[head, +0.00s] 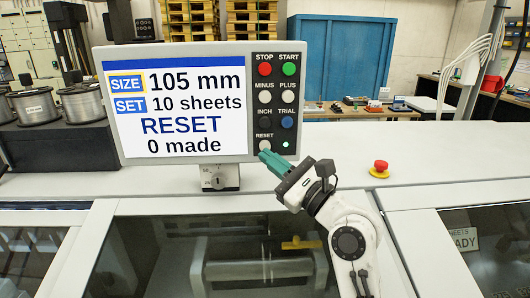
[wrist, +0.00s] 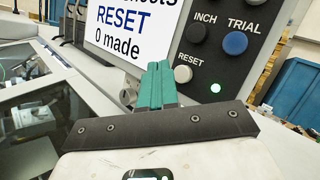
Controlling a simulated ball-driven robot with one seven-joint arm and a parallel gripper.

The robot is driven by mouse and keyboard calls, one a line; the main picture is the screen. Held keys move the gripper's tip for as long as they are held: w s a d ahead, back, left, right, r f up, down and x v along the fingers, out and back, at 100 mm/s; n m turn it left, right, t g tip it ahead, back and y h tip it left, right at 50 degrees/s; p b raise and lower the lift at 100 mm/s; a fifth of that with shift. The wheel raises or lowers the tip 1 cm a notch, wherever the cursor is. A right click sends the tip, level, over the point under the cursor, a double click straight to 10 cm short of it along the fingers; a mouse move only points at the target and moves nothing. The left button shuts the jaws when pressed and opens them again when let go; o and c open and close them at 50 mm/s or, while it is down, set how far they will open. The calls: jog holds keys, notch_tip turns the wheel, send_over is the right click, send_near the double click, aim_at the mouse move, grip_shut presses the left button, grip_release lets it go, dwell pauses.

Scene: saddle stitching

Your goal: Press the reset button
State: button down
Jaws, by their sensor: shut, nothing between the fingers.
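The reset button (head: 265,144) is a round pale button under the RESET label, low on the dark strip at the right of the control panel (head: 222,153). It also shows in the wrist view (wrist: 183,74), just right of the fingertips. My gripper (head: 264,155) has teal fingers, shut together and empty, pointing at the panel's lower edge. In the wrist view my gripper (wrist: 158,68) has its tips to the left of the button and near it. I cannot tell whether they touch the panel. The screen (head: 178,107) reads RESET and 0 made.
The TRIAL button (head: 287,122) is blue, and a small green light (head: 286,144) shines below it. The STOP button (head: 265,69) is red and the START button (head: 289,69) green. A red emergency knob (head: 380,166) stands on the machine top at right.

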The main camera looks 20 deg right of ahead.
jog(key=shift+w+d, duration=0.2)
jog(key=shift+w, duration=0.45)
jog(key=shift+w+r, duration=0.1)
dwell(1.6)
jog(key=shift+w+d, duration=0.15)
jog(key=shift+w, duration=0.15)
jog(key=shift+w+d, duration=0.15)
jog(key=shift+w, duration=0.35)
dwell(0.8)
jog(key=shift+s+p, duration=0.1)
jog(key=shift+p, duration=0.2)
jog(key=shift+s+a+p, duration=0.3)
jog(key=shift+s+p, duration=0.25)
jog(key=shift+s, duration=0.25)
jog(key=shift+s+a+p, duration=0.25)
jog(key=shift+s+p, duration=0.1)
jog(key=shift+s, duration=0.45)
jog(key=shift+s+a+p, duration=0.25)
jog(key=shift+s+p, duration=0.15)
jog(key=shift+s, duration=0.4)
jog(key=shift+s+a+p, duration=0.25)
jog(key=shift+s+p, duration=0.1)
jog(key=shift+s, duration=0.45)
